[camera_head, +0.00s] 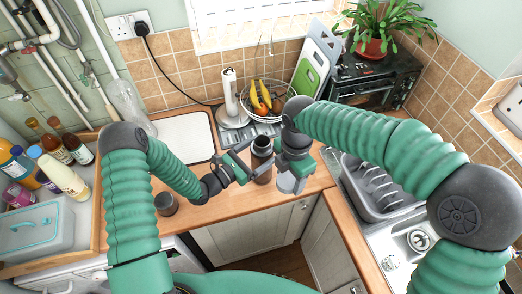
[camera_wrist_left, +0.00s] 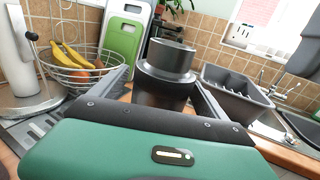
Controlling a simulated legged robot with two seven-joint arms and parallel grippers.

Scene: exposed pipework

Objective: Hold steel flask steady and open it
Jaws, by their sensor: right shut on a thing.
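The steel flask (camera_head: 262,147) stands upright near the counter's front edge, dark with an open-looking neck. In the left wrist view the flask (camera_wrist_left: 165,88) fills the middle, its stepped collar and narrower neck showing on top. My left gripper (camera_head: 250,168) reaches it from the left, with a finger against each side of its body. My right gripper (camera_head: 292,168) is just right of the flask, pointing down, shut on a light grey cup-like piece (camera_head: 289,184), apart from the flask. Its fingertips are partly hidden by the arm.
A wire fruit basket (camera_head: 276,107), a paper towel stand (camera_head: 231,100) and chopping boards (camera_head: 313,65) are behind. A dish rack (camera_head: 375,187) and sink are to the right. A dark cup (camera_head: 166,203) stands to the left. The counter ends close in front.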

